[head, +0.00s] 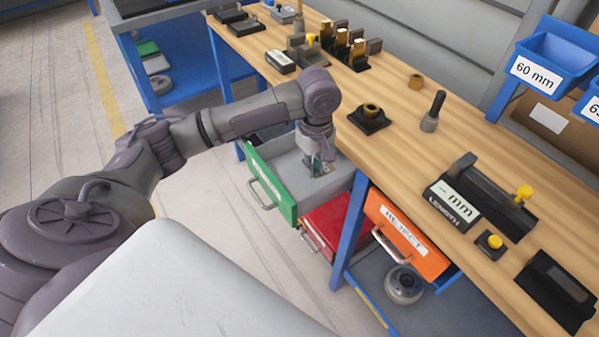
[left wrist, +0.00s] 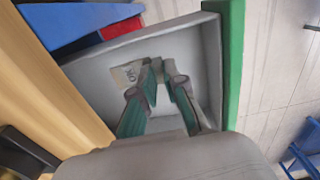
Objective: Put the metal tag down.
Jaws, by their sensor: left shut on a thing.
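My left gripper (head: 318,168) reaches down into the open green-fronted drawer (head: 272,186), below the bench edge. In the left wrist view the gripper (left wrist: 162,66) is inside the grey drawer, whose green front (left wrist: 234,60) is on the right. Its fingers are close together at the tips. A small pale metal tag (left wrist: 128,74) with dark marks shows at the fingertips, held by them. Whether the tag touches the drawer floor, I cannot tell. The tag is not clear in the head view. My right gripper is not in view.
A red drawer (head: 327,224) and an orange drawer marked REJECT (head: 405,242) stand beside the green one. The wooden bench (head: 395,140) holds a length gauge (head: 478,195), a black block with a ring (head: 369,118) and other fixtures. Blue bins (head: 550,62) hang at the right.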

